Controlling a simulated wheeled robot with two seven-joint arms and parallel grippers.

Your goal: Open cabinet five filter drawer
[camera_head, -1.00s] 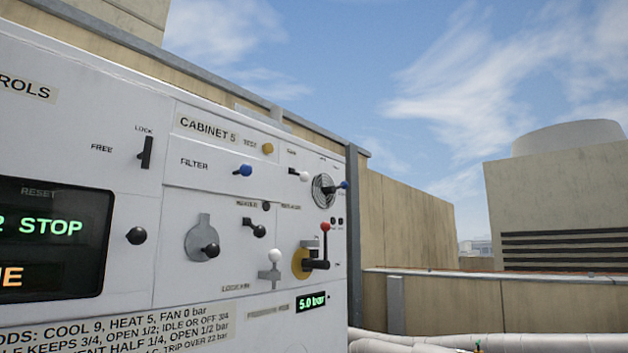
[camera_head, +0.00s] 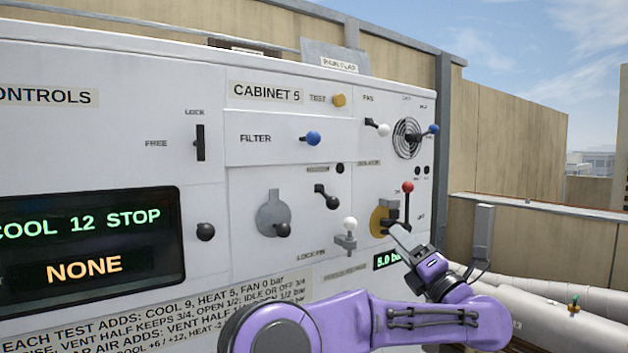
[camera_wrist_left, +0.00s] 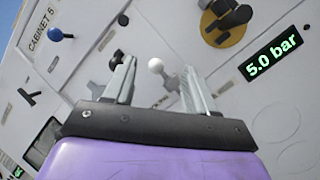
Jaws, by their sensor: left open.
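The filter drawer (camera_head: 265,137) is a white front marked FILTER on the cabinet 5 panel, and it looks flush with the panel around it. Its blue knob (camera_head: 313,139) sticks out at the right of the label; the knob also shows at the upper left in the left wrist view (camera_wrist_left: 55,35). My left gripper (camera_head: 400,240) is in front of the panel's lower right, below and to the right of the knob. In the left wrist view its fingers (camera_wrist_left: 158,80) are apart and empty, with the white lock-pin knob (camera_wrist_left: 155,65) showing between them. My right gripper is not in view.
Nearby controls stick out from the panel: a black knob on a grey plate (camera_head: 282,230), a black lever (camera_head: 326,197), a red-tipped lever (camera_head: 408,188) and a LOCK/FREE slider (camera_head: 200,143). A display (camera_head: 90,240) is at left. Pale pipes (camera_head: 540,305) run at lower right.

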